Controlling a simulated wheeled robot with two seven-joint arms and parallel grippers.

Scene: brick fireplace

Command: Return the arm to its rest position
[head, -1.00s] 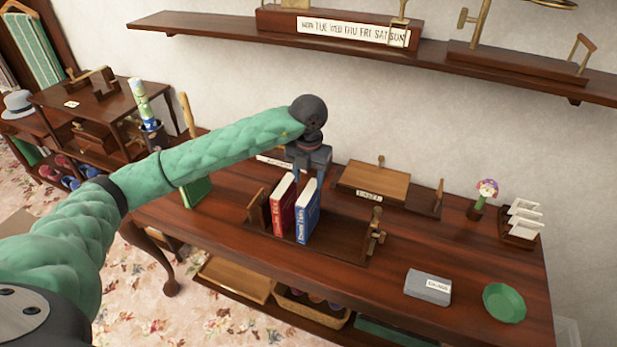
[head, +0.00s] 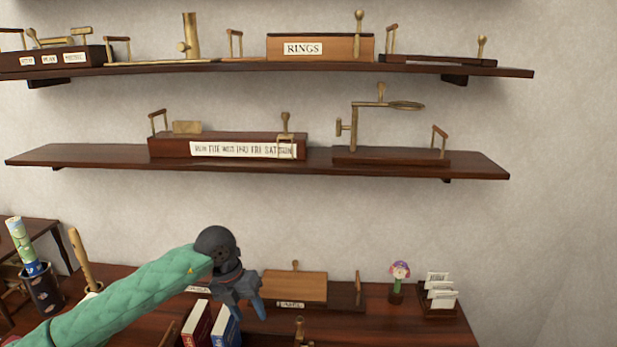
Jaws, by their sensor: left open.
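My left arm, in a green quilted sleeve, comes in from the lower left. My left gripper (head: 250,304) is open and empty, its fingers pointing down and right above the table. It is just above and beside a blue book (head: 226,329). A red book (head: 197,325) stands left of the blue one. The lower parts of both books are cut off by the frame's bottom edge. My right gripper is not in view.
A dark wooden table (head: 420,325) holds a wooden box (head: 297,287), a small flower figure (head: 398,280) and a card rack (head: 440,294). Two wall shelves, a lower one (head: 400,172) and an upper one (head: 300,66), hang above.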

